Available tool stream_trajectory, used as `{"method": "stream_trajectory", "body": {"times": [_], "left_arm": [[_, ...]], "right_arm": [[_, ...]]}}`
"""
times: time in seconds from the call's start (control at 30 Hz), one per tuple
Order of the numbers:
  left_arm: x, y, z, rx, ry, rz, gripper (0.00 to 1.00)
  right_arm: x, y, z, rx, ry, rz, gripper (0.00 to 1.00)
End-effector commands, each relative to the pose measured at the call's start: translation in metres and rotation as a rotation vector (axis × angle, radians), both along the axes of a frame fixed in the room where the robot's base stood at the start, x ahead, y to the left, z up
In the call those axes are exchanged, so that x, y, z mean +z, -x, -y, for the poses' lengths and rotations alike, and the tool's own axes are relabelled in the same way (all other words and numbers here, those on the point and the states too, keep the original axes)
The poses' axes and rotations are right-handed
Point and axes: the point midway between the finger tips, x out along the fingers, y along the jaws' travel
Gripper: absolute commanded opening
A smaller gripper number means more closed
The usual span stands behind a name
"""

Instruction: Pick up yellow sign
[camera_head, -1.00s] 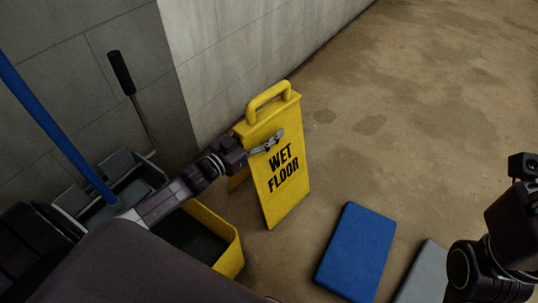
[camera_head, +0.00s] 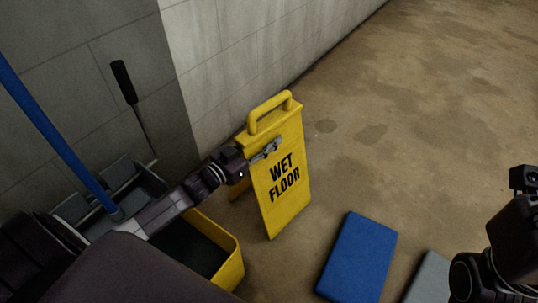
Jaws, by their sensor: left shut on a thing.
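The yellow sign (camera_head: 284,190), marked "WET FLOOR", stands upright as an A-frame on the brown floor, close to the wall. It has a loop handle (camera_head: 268,112) on top. My left gripper (camera_head: 268,149) reaches in from the left and is shut on the sign's upper front panel, just below the handle. The sign's rear leg shows only partly behind my left arm. My right arm shows at the right edge, but its gripper fingers are not visible.
A yellow mop bucket (camera_head: 231,268) with a wringer stands left of the sign, under my left arm. A blue pole (camera_head: 47,128) and a black-handled tool (camera_head: 124,83) rise there. A blue pad (camera_head: 357,256) and a grey pad (camera_head: 430,279) lie at the front right. Open floor extends beyond.

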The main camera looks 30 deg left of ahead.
Motion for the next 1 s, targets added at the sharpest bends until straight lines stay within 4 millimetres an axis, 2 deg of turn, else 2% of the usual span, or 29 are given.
{"method": "stream_trajectory", "body": {"times": [0.33,0.47,0.93,1.0], "left_arm": [[0.020,-0.001,0.000,-0.001,0.001,0.006,0.00],[0.037,-0.001,0.000,-0.002,0.000,0.007,0.00],[0.124,0.000,0.000,-0.003,0.000,0.006,0.00],[0.141,0.000,0.001,-0.003,0.000,0.007,0.00]], "right_arm": [[0.006,0.000,0.001,0.001,-0.004,-0.005,0.40],[-0.006,-0.008,0.002,0.001,-0.003,-0.065,0.40],[-0.025,-0.006,0.007,0.010,-0.017,-0.208,0.40],[-0.020,-0.004,0.007,0.011,-0.018,-0.216,0.40]]}}
